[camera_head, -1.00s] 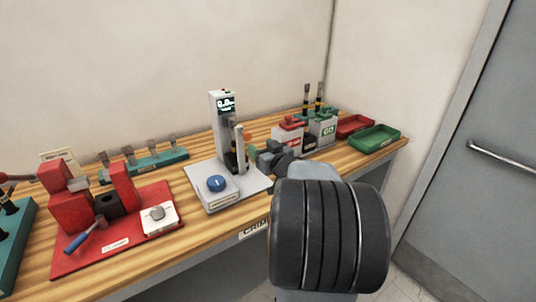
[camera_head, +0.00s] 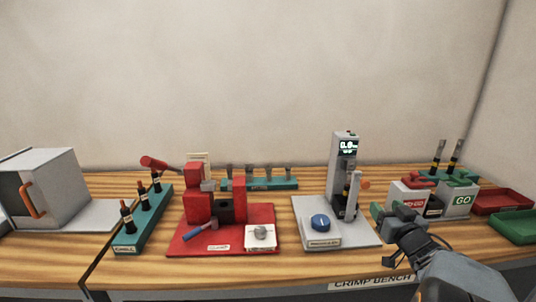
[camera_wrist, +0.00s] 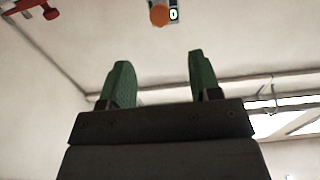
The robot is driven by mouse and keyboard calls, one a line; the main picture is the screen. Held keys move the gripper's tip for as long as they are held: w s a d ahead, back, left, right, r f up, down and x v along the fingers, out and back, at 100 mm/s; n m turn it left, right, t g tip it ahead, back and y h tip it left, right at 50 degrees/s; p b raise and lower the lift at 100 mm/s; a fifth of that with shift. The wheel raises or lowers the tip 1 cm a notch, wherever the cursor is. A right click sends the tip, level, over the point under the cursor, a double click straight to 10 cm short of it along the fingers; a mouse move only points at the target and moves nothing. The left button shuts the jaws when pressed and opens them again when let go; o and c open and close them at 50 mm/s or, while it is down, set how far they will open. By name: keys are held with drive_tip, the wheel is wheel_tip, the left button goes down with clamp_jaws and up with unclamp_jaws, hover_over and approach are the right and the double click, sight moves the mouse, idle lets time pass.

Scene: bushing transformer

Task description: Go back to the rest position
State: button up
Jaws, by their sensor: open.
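My gripper (camera_head: 390,212) is at the right of the head view, in front of the bench and just right of the grey test device (camera_head: 343,165) with the lit display. In the wrist view my gripper (camera_wrist: 160,82) shows two green fingers spread apart with nothing between them. The wrist view faces mostly bare wall and ceiling. The device's orange tip (camera_wrist: 159,15) and part of its display show at the top edge there.
The wooden bench (camera_head: 90,265) holds a red crimp press (camera_head: 200,205), a teal rack (camera_head: 140,222) with dark bushings, and a grey box (camera_head: 50,185) at left. The GO box (camera_head: 461,200), red tray (camera_head: 500,199) and green tray (camera_head: 515,228) stand at right.

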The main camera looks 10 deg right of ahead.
drive_tip(key=s+d+f+m+g+h, duration=0.3)
drive_tip(key=s+d+f+g+h, duration=0.1)
drive_tip(key=d+f+g+h, duration=0.15)
wheel_tip(320, 180, down, 4)
drive_tip(key=s+a+m+g, duration=0.1)
drive_tip(key=s+a+g, duration=0.2)
drive_tip(key=g, duration=0.2)
drive_tip(key=s+a+n+g+y+p, duration=0.1)
drive_tip(key=a+y, duration=0.3)
drive_tip(key=a, duration=0.9)
drive_tip(key=s+a+n+g+y+p, duration=0.1)
drive_tip(key=s+a+n+g+y, duration=0.1)
drive_tip(key=a, duration=1.2)
drive_tip(key=s+n+y, duration=0.1)
drive_tip(key=n+y, duration=0.1)
drive_tip(key=shift+a+r+n+g, duration=0.2)
drive_tip(key=shift+r+n+g, duration=0.1)
drive_tip(key=shift+r+g, duration=0.1)
drive_tip(key=shift+s, duration=0.1)
drive_tip(key=shift+c, duration=0.2)
